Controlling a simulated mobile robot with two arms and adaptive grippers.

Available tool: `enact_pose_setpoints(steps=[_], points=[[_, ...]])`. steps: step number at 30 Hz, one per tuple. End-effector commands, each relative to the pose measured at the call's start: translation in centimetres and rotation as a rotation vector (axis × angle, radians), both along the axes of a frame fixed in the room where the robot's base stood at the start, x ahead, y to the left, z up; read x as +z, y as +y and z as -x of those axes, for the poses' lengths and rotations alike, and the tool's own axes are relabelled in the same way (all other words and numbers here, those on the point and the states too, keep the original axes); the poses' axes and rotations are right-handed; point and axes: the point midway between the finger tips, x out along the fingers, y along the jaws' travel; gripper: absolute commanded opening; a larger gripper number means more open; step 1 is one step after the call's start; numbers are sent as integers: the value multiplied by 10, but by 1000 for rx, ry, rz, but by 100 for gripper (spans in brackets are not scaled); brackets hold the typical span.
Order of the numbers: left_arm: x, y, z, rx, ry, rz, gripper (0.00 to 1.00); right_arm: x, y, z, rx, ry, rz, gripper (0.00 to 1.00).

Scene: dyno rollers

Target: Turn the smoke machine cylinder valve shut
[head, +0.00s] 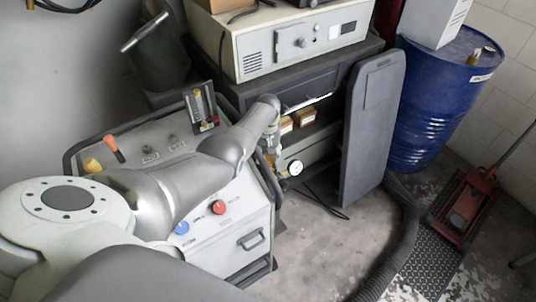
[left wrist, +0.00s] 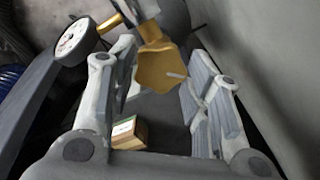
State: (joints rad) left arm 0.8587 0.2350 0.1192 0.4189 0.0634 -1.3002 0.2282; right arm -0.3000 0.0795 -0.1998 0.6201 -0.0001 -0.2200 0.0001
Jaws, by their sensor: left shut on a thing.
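The brass valve knob (left wrist: 158,70) of the cylinder shows in the left wrist view, lobed, with a small pale mark on its face. My left gripper (left wrist: 162,82) has its fingers on either side of it and is shut on it. A round white pressure gauge (left wrist: 73,38) sits beside the valve on a brass fitting. In the head view my left gripper (head: 270,137) reaches down at the right end of the smoke machine (head: 238,240). The gauge shows just below it (head: 295,168). My own arm and gripper hide most of the knob and cylinder there. My right gripper is not in view.
A dark upright panel (head: 370,130) stands right of the gauge. A shelf behind holds small boxes (head: 305,117) and a beige instrument (head: 300,45). A blue drum (head: 430,100) and a red floor jack (head: 467,205) stand at right. A thick hose (head: 395,255) crosses the floor.

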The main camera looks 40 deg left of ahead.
Motion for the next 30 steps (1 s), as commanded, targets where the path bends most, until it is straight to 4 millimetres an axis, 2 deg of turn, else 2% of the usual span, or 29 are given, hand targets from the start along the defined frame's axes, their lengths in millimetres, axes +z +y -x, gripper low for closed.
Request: enact_pose_setpoints(steps=[15, 21, 30], points=[[1, 0, -1, -446, -2, 0, 21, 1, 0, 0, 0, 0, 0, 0], [1, 0, -1, -554, -2, -1, 21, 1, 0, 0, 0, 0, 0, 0], [1, 0, -1, -628, -2, -1, 21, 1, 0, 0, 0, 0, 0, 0]])
